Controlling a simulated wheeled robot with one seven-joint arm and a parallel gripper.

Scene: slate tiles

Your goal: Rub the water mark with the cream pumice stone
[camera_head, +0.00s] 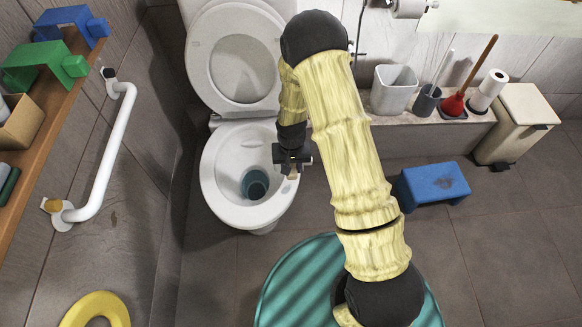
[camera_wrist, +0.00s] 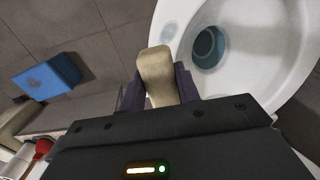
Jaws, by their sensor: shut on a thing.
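The cream pumice stone (camera_wrist: 157,77) is a pale, rounded block held between my fingers in the wrist view; its lower part is hidden by my gripper. My gripper (camera_head: 292,172) is shut on the stone, over the right edge of the toilet bowl (camera_head: 222,190). I cannot tell whether the stone touches the rim.
The toilet lid (camera_head: 237,58) is up. A blue step stool (camera_head: 430,184) with a dark patch stands to the right. A ledge holds a white bin (camera_head: 393,90) and a red plunger (camera_head: 454,104). A white grab rail (camera_head: 107,150) is on the left wall.

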